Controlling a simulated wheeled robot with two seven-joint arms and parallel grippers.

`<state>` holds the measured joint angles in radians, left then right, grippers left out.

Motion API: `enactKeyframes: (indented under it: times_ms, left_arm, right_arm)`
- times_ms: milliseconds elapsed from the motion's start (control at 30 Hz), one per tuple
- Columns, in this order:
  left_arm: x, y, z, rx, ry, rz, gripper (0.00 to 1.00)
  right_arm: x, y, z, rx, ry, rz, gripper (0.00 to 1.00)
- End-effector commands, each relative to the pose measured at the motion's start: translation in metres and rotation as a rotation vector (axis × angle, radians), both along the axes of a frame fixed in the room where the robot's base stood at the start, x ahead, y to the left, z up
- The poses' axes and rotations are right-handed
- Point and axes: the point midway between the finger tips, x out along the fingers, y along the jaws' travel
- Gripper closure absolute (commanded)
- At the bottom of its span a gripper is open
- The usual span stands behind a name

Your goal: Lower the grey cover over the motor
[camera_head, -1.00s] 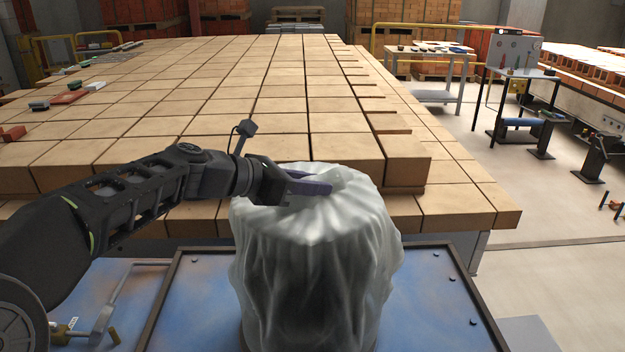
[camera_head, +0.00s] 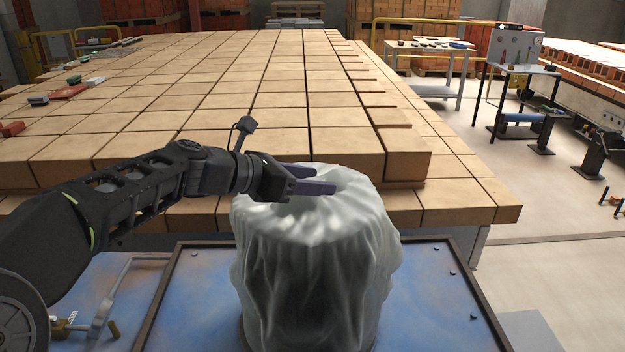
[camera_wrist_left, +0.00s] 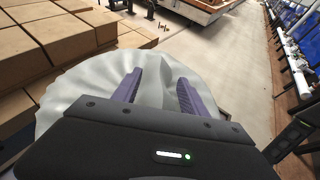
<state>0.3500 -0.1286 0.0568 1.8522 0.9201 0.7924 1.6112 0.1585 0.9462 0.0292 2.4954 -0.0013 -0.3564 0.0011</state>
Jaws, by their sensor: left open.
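The grey cover (camera_head: 315,255) is a pale, wrinkled cloth draped over a round, upright shape on the blue metal plate. The motor is hidden under it; only a dark round edge shows at the cover's foot. My left gripper (camera_head: 328,179) is just over the top of the cover, its two purple fingers apart with nothing clearly between them. In the left wrist view, the gripper (camera_wrist_left: 158,85) is open with the cover (camera_wrist_left: 75,85) spread beneath and around its fingers. My right gripper is not in view.
The blue plate (camera_head: 425,285) has a dark raised rim and small bolts. Large stacked bricks (camera_head: 250,135) stand right behind the cover. A brass valve with a pipe (camera_head: 70,325) is at the lower left. Open floor (camera_head: 560,215) lies to the right.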

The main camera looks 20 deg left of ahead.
Motion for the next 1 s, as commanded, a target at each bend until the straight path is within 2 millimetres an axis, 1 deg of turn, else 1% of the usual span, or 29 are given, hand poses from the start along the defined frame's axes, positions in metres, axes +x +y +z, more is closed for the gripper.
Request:
enactKeyframes:
  times_ms: [133, 267, 600, 700, 800, 1000]
  left_arm:
    - [-0.001, 0.001, 0.000, 0.001, 0.001, 0.000, 0.49]
    - [-0.008, 0.007, 0.004, 0.001, -0.001, 0.003, 0.49]
    - [-0.049, 0.034, 0.024, 0.000, -0.001, 0.003, 0.49]
    - [-0.056, 0.039, 0.028, 0.001, -0.002, 0.001, 0.49]
    - [-0.060, 0.041, 0.029, 0.000, 0.000, 0.000, 0.49]
    - [-0.060, 0.041, 0.030, 0.000, 0.000, 0.000, 0.49]
  right_arm:
    - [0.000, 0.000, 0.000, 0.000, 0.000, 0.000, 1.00]
    - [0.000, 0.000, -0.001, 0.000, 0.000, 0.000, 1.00]
    - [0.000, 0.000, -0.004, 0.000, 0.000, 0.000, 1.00]
    - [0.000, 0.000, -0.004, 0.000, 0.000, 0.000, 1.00]
    - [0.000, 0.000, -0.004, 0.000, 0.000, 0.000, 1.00]
    - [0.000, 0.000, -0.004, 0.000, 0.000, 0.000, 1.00]
